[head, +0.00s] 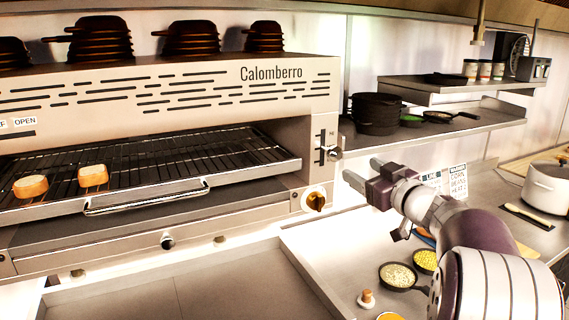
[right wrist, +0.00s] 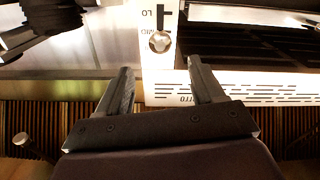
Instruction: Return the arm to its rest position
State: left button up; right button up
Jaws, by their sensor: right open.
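My right gripper (head: 364,179) is in front of the right side of the Calomberro grill oven (head: 290,95), close to its knobs. In the right wrist view its two fingers (right wrist: 160,92) are apart with nothing between them. The oven's lever knob (right wrist: 159,42) shows beyond the fingers, and no contact is visible. My right arm reaches in from the lower right of the head view. My left gripper is not in view.
Two bread pieces (head: 93,175) (head: 31,186) lie on the oven's wire rack (head: 190,158). Small pans (head: 398,276) stand on the counter beneath my arm. A shelf with black pans (head: 377,113) is behind. A white pot (head: 546,187) stands at right.

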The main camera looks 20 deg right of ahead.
jog(key=s+d+f+m+g+h, duration=0.2)
jog(key=d+f+m+g+h, duration=0.15)
jog(key=f, duration=0.25)
jog(key=s+d+f+m+g+h, duration=0.2)
jog(key=d+f+h, duration=0.15)
jog(key=f, duration=0.25)
jog(key=s+a+f+g+y, duration=0.1)
jog(key=s+a+f+g, duration=0.2)
jog(key=a+f, duration=0.3)
jog(key=s+a+f+g, duration=0.3)
jog(key=s+a+f, duration=0.1)
jog(key=f, duration=0.3)
jog(key=s+a+f+g+y, duration=0.1)
jog(key=s+a+f, duration=0.1)
jog(key=s+a, duration=0.2)
jog(key=s+a+f+n+g+y, duration=0.1)
jog(key=s+a+f+g+y, duration=0.1)
jog(key=a, duration=0.7)
jog(key=s+a+f+n+g+y, duration=0.1)
jog(key=s+a+f+g, duration=0.1)
jog(key=s+a+f, duration=0.2)
jog(key=s+a, duration=0.1)
jog(key=a, duration=0.1)
jog(key=shift+s+a, duration=0.35)
jog(key=shift+n, duration=0.25)
